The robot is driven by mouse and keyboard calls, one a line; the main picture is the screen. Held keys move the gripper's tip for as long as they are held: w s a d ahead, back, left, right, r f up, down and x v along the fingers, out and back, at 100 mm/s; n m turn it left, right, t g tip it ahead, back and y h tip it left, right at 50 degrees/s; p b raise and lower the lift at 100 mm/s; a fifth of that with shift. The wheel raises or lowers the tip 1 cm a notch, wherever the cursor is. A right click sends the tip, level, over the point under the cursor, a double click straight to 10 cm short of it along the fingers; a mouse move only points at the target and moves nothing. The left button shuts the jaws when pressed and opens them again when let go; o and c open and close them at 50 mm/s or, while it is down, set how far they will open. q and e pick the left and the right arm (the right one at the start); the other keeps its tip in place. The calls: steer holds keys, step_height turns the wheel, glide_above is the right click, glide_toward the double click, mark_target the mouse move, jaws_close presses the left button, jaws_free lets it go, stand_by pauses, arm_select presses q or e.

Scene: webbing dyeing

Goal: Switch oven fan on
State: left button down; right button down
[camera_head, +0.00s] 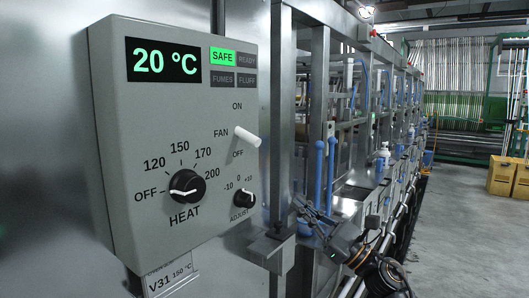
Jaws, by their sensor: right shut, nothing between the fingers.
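The oven control box (105,60) fills the left of the head view. Its white fan lever (247,137) sits between the ON label above and the OFF label below, with its free end tilted slightly down to the right, nearer OFF. The green display (163,61) reads 20 °C and the SAFE lamp (222,57) is lit green. My right gripper (303,207) is shut and empty, below and to the right of the lever and apart from it. My left gripper is out of view.
The black heat knob (187,187) points at OFF, and a small adjust knob (244,198) sits beside it. A metal bracket (272,249) and steel posts stand near my right gripper. Blue handles (318,170) are behind. Open floor (455,240) lies right, with yellow boxes (502,176).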

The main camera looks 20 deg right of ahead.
steer(key=r+n, duration=0.1)
steer(key=s+r+n+g+y, duration=0.1)
steer(key=s+a+r+n, duration=0.1)
steer(key=shift+r+n, duration=0.3)
steer(key=shift+n, duration=0.1)
steer(key=p, duration=0.6)
glide_toward(244, 144)
steer(key=w, duration=0.1)
steer(key=w+a, duration=0.1)
steer(key=w, duration=0.1)
steer(key=shift+w+a+r+y, duration=0.15)
steer(key=shift+a+r+y, duration=0.05)
steer(key=shift+r+y, duration=0.15)
steer(key=shift+s+a+r+p, duration=0.25)
steer(key=shift+a+r+p, duration=0.25)
steer(key=shift+r+p, duration=0.25)
steer(key=shift+s+a+r+p, duration=0.2)
steer(key=shift+s+r+p, duration=0.45)
steer(key=shift+s, duration=0.1)
steer(key=shift+w+f, duration=0.1)
